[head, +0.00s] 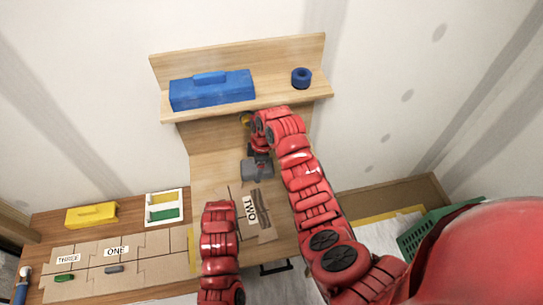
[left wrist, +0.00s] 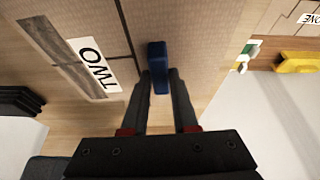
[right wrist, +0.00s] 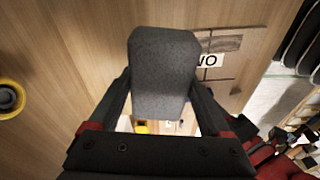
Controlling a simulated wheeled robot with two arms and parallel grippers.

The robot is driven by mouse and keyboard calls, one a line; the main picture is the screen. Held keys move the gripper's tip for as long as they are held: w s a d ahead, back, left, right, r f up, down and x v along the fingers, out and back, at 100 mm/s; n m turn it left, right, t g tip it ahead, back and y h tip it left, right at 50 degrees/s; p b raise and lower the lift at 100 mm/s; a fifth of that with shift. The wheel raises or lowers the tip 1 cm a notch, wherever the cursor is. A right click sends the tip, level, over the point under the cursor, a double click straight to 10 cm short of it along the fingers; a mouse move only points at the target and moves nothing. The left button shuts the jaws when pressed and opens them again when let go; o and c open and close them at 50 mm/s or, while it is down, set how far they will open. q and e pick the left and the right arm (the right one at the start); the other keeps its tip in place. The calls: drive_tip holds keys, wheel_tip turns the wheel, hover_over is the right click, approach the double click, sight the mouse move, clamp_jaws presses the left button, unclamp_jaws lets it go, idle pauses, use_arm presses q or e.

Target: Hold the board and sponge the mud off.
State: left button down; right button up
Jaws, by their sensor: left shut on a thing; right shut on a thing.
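The board (head: 265,232) labelled TWO lies on the wooden table, with a dark grey-brown mud streak (head: 257,208) beside the label. The streak also shows in the left wrist view (left wrist: 62,50). My right gripper (head: 258,153) is shut on a grey sponge (right wrist: 165,75). The sponge (head: 257,169) is beyond the board's far edge, apart from the mud; its height above the table is unclear. My left gripper (left wrist: 158,85) is shut on a small upright blue piece (left wrist: 158,65) on the board. In the head view, my left arm hides these fingers.
Boards ONE (head: 117,251) and THREE (head: 68,259) lie at left with small coloured pieces. Behind them are a yellow box (head: 91,214) and a white tray (head: 179,208). A shelf holds a blue toolbox (head: 212,92) and blue roll (head: 301,77). A green crate (head: 412,238) stands right.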

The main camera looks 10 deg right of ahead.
drive_tip(key=shift+s+a+f+n, duration=0.2)
drive_tip(key=shift+a+f+n, duration=0.25)
drive_tip(key=shift+n, duration=0.1)
drive_tip(key=shift+s+a+f+n, duration=0.2)
drive_tip(key=shift+a+f+n, duration=0.15)
drive_tip(key=shift+a+n, duration=0.15)
drive_tip(key=shift+d, duration=0.1)
drive_tip(key=shift+f, duration=3.25)
